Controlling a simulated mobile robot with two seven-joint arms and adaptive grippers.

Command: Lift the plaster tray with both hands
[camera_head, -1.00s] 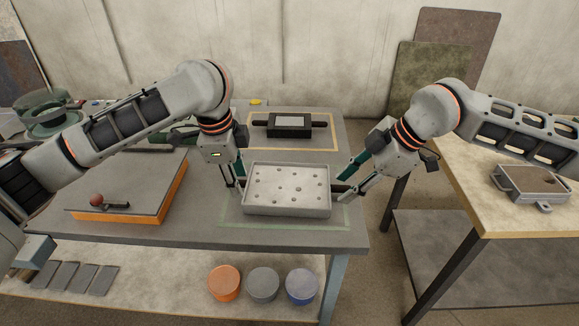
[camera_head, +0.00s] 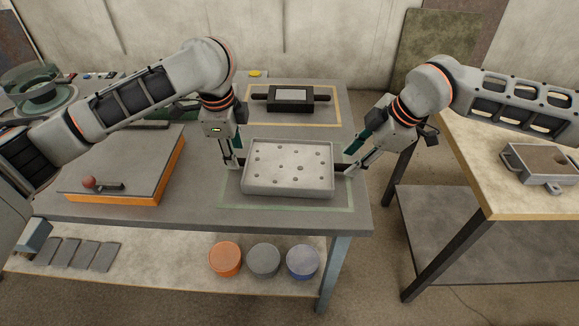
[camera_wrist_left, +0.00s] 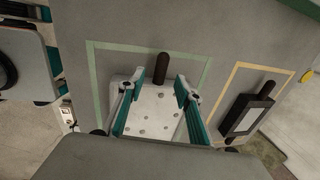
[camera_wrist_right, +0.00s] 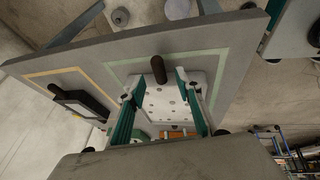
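The plaster tray (camera_head: 280,170) is a pale, shallow rectangle with small dark spots across its face, lying inside a green outline on the grey table. Dark handles stick out at its ends. My left gripper (camera_head: 233,163) is at the tray's left end. In the left wrist view its open fingers stand on either side of the left handle (camera_wrist_left: 161,69), with gaps showing. My right gripper (camera_head: 348,171) is at the right end. In the right wrist view its open fingers straddle the right handle (camera_wrist_right: 158,69), also apart from it. Contact at the fingertips cannot be seen clearly.
A dark box with two handles (camera_head: 291,98) lies behind the tray in a yellow outline. An orange-sided slab (camera_head: 140,150) with a small ball-ended tool is at left. Several round tins stand on the lower shelf. A second table (camera_head: 480,160) is at right, beyond a gap.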

